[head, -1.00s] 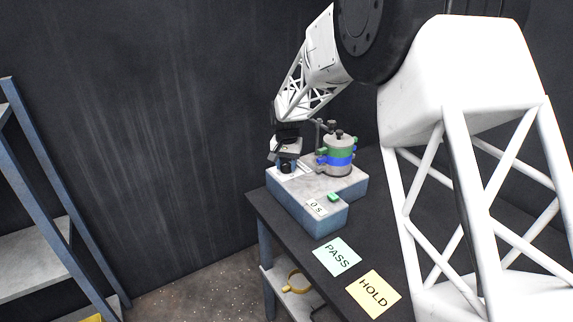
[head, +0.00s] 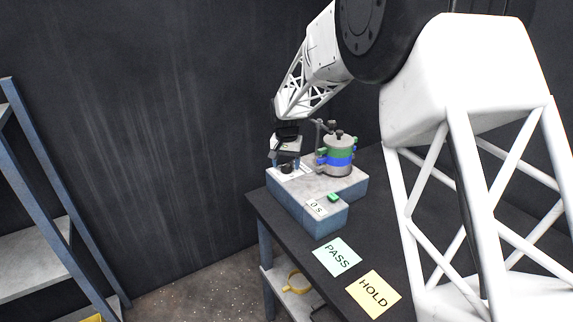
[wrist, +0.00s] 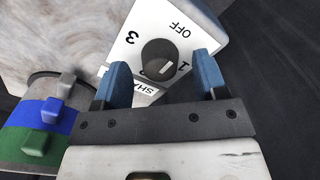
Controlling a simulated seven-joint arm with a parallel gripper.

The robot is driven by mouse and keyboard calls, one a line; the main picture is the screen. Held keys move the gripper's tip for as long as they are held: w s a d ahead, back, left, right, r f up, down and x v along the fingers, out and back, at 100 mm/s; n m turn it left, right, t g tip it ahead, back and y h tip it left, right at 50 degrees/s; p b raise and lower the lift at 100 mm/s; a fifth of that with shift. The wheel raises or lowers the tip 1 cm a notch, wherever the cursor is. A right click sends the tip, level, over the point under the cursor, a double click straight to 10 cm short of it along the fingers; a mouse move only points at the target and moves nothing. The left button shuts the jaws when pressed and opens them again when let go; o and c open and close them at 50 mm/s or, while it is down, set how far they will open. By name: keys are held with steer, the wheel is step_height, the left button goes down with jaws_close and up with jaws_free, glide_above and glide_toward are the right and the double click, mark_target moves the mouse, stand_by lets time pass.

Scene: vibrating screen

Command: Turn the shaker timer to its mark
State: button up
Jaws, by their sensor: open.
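The shaker timer is a dark round knob (wrist: 158,54) on a white dial plate (wrist: 132,52) marked OFF, 1 and 3, with some print partly hidden. A pale pointer line on the knob lies on the side near the 1; its exact alignment is hard to tell. In the head view the knob (head: 287,170) sits on the left end of the grey machine base (head: 312,186). My gripper (wrist: 161,60) is open and empty, its blue fingers on either side of the knob in the wrist view. In the head view my gripper (head: 285,160) hangs just above the knob.
A sieve stack (head: 338,158) with green and blue bands stands right of the dial, close to my gripper. A "0 s" label (head: 316,207) and green button (head: 334,198) are at the base's front. PASS (head: 337,256) and HOLD (head: 374,292) cards lie on the dark table.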

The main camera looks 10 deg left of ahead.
mark_target(288, 165)
step_height(288, 165, up, 7)
steer(key=shift+f, duration=0.1)
stand_by(0.4)
steer(key=shift+d+r, duration=0.2)
steer(key=shift+r, duration=0.05)
steer(key=s+d+r+t, duration=0.1)
steer(key=s+d+r, duration=0.5)
steer(key=s+d, duration=0.55)
steer(key=s+d+r, duration=0.6)
steer(key=s+d, duration=0.4)
steer(key=d, duration=0.3)
steer(key=s+d+f, duration=0.1)
steer(key=s+d, duration=0.3)
steer(key=s, duration=0.5)
steer(key=s+d+f+t, duration=0.1)
steer(key=s+d, duration=0.3)
steer(key=s, duration=0.5)
steer(key=s+d+f, duration=0.2)
steer(key=s+d, duration=0.2)
steer(key=s, duration=0.5)
steer(key=shift+d+f+t, duration=0.15)
steer(key=shift+f+t, duration=0.1)
steer(key=shift+t, duration=0.05)
